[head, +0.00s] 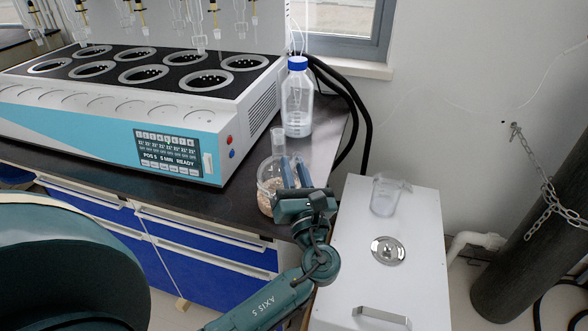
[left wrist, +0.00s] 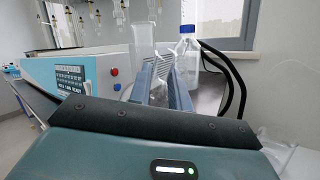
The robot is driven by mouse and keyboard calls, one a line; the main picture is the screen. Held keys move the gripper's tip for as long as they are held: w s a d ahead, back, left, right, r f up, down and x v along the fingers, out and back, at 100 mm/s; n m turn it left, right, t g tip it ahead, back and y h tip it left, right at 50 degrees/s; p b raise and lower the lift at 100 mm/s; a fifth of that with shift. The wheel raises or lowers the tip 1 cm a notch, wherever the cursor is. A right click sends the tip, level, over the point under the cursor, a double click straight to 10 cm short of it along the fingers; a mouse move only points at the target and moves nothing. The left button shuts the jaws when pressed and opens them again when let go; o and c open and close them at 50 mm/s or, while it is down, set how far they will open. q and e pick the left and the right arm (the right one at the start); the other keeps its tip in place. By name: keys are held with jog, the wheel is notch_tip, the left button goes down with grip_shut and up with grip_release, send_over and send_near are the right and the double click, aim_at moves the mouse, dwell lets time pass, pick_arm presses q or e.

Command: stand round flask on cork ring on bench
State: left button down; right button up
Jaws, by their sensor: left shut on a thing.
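The round flask (head: 270,187) is clear glass with a tall neck, upright at the right front corner of the dark bench (head: 236,203). My left gripper (head: 291,172) comes from the front right and is shut on the flask. In the left wrist view, the flask neck (left wrist: 143,38) rises beyond the fingers (left wrist: 152,80). A brownish patch shows low in the flask; I cannot tell whether it is contents or the cork ring beneath. No separate cork ring is clear, and the flask's underside is partly hidden by my gripper. My right gripper is not in view.
A multi-place distiller (head: 213,143) fills the bench to the left. A blue-capped bottle (head: 297,104) stands behind the flask, also in the left wrist view (left wrist: 184,62). Black hoses (head: 361,125) run behind. A white box (head: 420,235) with a clear vessel (head: 386,195) is at right.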

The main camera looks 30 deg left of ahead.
pick_arm(q)
jog(key=shift+f, duration=0.4)
dwell(0.4)
jog(key=c, duration=1.2)
grip_release()
jog(key=shift+f, duration=0.15)
